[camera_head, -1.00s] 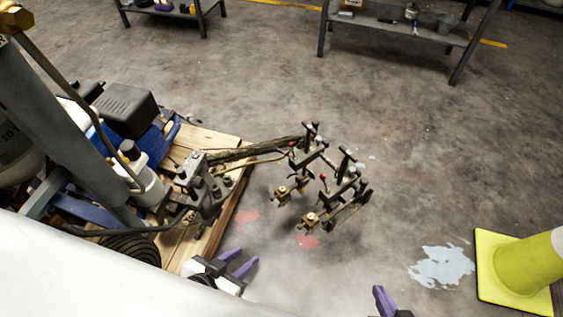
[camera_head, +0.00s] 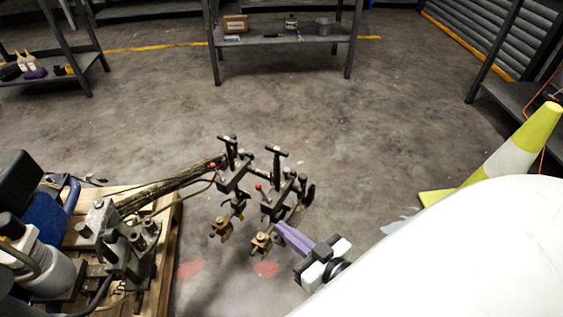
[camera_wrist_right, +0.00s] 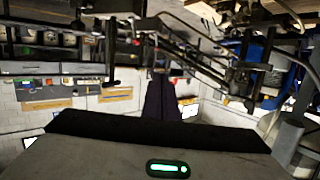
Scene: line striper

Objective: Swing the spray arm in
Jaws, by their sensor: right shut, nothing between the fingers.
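The spray arm (camera_head: 172,186) reaches out to the right from the line striper (camera_head: 118,240), over the concrete floor. Its outer end carries two dark clamp brackets with T-handles, red knobs and brass spray tips (camera_head: 262,244). My right gripper (camera_head: 281,228) comes in from the lower right with its purple fingers shut and empty. Its fingertips are beside the nearer bracket, at its right; I cannot tell whether they touch. The right wrist view shows the shut fingers (camera_wrist_right: 160,98) dark, with the spray arm (camera_wrist_right: 195,62) running across above. My left gripper is not in view.
The striper stands on a wooden pallet (camera_head: 165,250) at the left. A yellow-and-white cone (camera_head: 510,150) stands at the right. A metal table (camera_head: 285,42) with small items is at the back. The floor between is clear, with red paint patches near the spray tips.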

